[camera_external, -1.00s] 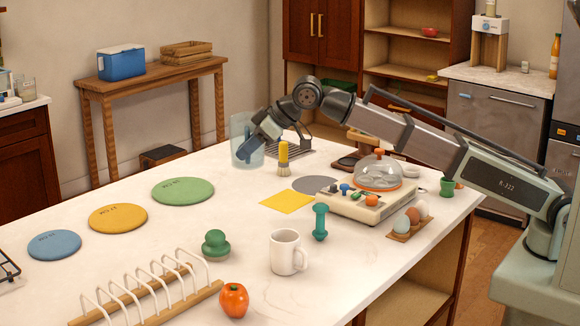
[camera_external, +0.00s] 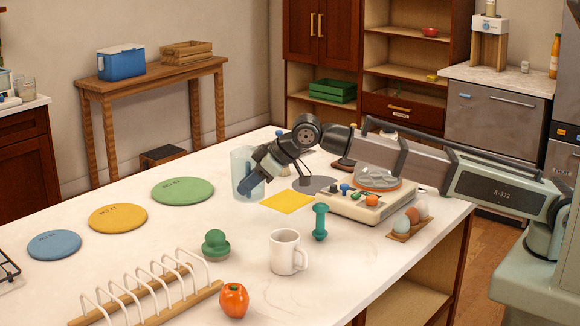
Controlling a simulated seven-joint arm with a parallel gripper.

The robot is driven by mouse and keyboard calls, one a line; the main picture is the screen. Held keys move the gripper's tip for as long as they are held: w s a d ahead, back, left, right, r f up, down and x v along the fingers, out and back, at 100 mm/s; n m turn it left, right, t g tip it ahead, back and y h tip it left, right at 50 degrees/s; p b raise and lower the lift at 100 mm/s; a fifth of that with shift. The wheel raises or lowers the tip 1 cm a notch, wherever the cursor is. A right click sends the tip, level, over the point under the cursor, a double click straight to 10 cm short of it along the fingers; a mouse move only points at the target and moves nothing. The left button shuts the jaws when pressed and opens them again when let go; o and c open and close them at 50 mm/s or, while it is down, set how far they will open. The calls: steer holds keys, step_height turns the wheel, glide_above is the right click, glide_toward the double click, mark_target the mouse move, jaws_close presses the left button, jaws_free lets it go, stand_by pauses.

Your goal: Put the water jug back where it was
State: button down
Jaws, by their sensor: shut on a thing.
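The water jug (camera_external: 239,162) is a clear, pale bluish vessel, upright near the middle of the white table, right of the green round mat. My gripper (camera_external: 252,182) is shut on it from the right side, with its dark blue-grey fingers against the wall. I cannot tell whether the jug's base touches the table. A green round mat (camera_external: 182,190), a yellow round mat (camera_external: 118,217) and a blue round mat (camera_external: 54,245) lie to the left, all bare.
A device with knobs and a clear dome (camera_external: 365,202) stands under my forearm.

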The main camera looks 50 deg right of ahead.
steer(key=shift+f, duration=2.8)
steer(key=c, duration=1.1)
jaws_free()
steer(key=v, duration=1.2)
